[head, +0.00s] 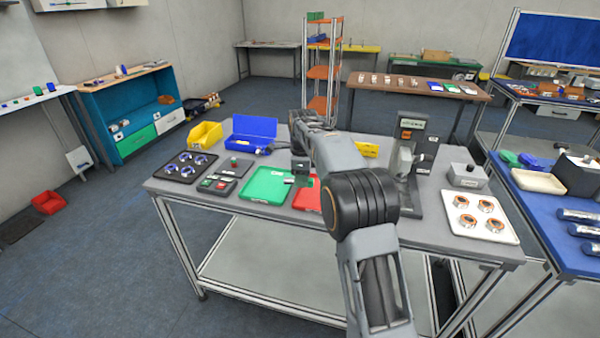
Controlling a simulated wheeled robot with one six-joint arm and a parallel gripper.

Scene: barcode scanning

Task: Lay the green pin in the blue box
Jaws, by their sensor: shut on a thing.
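The blue box (254,128) stands open at the back left of the grey workbench, its lid raised. My gripper (301,172) points down over the bench, to the right of and nearer than the blue box, above the edge between the green tray and the red tray. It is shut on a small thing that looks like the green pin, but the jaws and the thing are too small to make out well. My arm crosses the middle of the bench and hides part of it.
A green tray (262,188) and a partly hidden red tray (306,199) lie on the bench. A yellow bin (205,135) stands left of the blue box. A black tray of rings (185,167), a dark scanner stand (408,165) and a white tray (480,218) are also there.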

